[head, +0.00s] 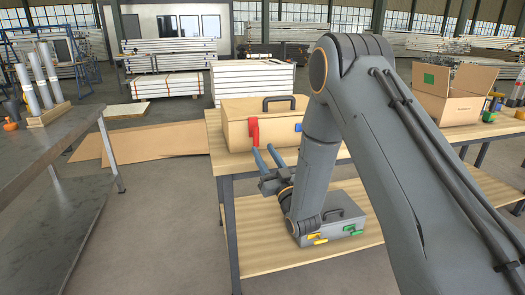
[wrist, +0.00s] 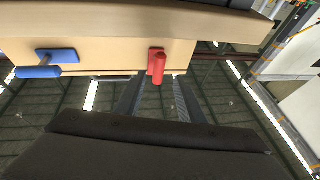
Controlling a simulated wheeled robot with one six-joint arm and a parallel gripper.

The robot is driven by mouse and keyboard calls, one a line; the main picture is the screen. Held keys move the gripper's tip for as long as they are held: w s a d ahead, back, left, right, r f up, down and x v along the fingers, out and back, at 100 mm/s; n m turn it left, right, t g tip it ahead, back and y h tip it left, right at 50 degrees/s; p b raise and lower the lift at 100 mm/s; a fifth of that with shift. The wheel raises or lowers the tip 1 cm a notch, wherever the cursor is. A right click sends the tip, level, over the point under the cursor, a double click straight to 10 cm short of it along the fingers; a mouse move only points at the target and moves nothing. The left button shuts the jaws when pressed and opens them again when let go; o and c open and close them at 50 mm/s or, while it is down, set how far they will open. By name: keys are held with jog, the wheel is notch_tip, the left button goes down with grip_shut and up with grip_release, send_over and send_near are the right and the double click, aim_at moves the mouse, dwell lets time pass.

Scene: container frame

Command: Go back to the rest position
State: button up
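My gripper (head: 263,150) is in front of the wooden table, its two blue fingers pointing up and to the left. The fingers stand apart with nothing between them. In the wrist view, the fingers (wrist: 157,98) also show apart and empty, close to the red latch (wrist: 157,66). A tan case (head: 275,122) with a black handle stands on the tabletop. Its red latch (head: 253,130) is just above my fingertips in the head view, and its blue latch (head: 298,127) is to the right. I cannot tell whether a finger touches the red latch.
A grey case (head: 335,222) with yellow and green latches stands on the lower shelf (head: 270,240), partly behind my arm. An open cardboard box (head: 450,95) is at the right. A metal table (head: 50,140) is at the left.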

jog(key=s+d+f+m+g+h+p, duration=0.35)
jog(key=s+d+g+h, duration=0.6)
jog(key=d, duration=0.45)
jog(key=s+d+g, duration=0.2)
jog(key=s+g, duration=0.1)
jog(key=s, duration=0.6)
jog(key=s+d+r+m+g+p, duration=0.1)
jog(key=s+g, duration=0.3)
jog(key=s, duration=0.6)
jog(key=s+d+g, duration=0.3)
jog(key=s, duration=0.7)
jog(key=shift+s+d+r+m+h, duration=0.15)
jog(key=shift+s+r+m+h, duration=0.05)
jog(key=shift+r+m+h, duration=0.2)
jog(key=shift+g, duration=0.25)
jog(key=shift+c, duration=0.6)
jog(key=shift+s, duration=0.1)
